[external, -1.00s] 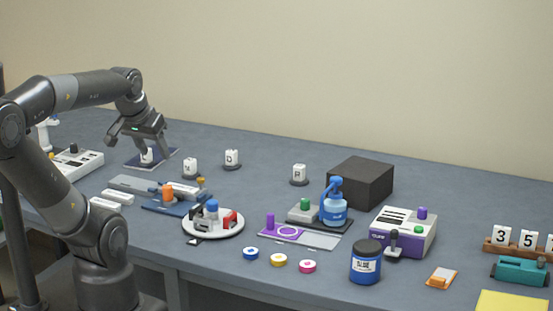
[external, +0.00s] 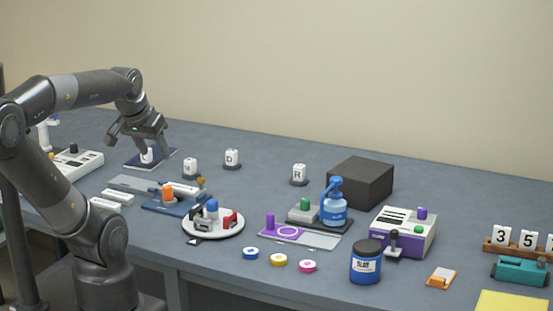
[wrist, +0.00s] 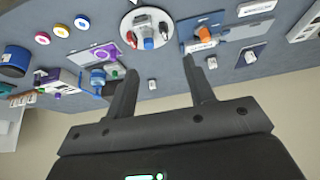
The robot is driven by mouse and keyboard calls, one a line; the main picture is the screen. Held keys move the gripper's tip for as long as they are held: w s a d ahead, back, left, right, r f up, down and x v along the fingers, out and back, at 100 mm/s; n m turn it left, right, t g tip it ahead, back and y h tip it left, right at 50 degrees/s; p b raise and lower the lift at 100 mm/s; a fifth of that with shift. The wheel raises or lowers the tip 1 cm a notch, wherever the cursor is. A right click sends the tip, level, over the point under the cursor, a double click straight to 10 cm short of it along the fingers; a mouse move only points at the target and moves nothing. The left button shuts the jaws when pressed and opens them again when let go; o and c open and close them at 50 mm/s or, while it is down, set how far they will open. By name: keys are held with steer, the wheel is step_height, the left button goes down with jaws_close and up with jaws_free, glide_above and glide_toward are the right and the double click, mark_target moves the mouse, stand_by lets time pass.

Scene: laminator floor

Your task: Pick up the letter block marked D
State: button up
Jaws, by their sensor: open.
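The white letter block marked D (external: 231,157) stands upright on a small dark round base at the back left of the table. My gripper (external: 139,144) is open and empty, to the left of the D block and apart from it. It hangs over a dark pad (external: 133,162) with another white block (external: 147,156) on it, whose letter I cannot read. In the wrist view my open gripper (wrist: 160,85) shows both fingers with nothing held. A small white block (wrist: 152,84) shows between them farther off; its letter is not legible there.
A white block (external: 190,166) stands left of D, and a block marked R (external: 299,173) stands to its right. A black box (external: 360,183) is farther right. A round white tray (external: 213,231) and a blue pump bottle (external: 334,208) stand in front. The table between D and R is clear.

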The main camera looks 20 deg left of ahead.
steer(key=shift+o, duration=0.4)
steer(key=shift+w, duration=0.1)
steer(key=w+a+r, duration=0.1)
steer(key=w+r, duration=0.3)
steer(key=w, duration=1)
steer(key=g, duration=0.1)
glide_above(231, 151)
steer(key=s, duration=0.5)
step_height(231, 151, down, 17)
steer(key=x, duration=0.5)
steer(key=shift+w+a+f, duration=0.2)
steer(key=shift+w, duration=0.05)
steer(key=shift+w+d+x, duration=0.1)
steer(key=shift+x, duration=1.4)
steer(key=shift+w+d+x, duration=0.1)
steer(key=shift+x, duration=1.35)
steer(key=shift+r, duration=0.1)
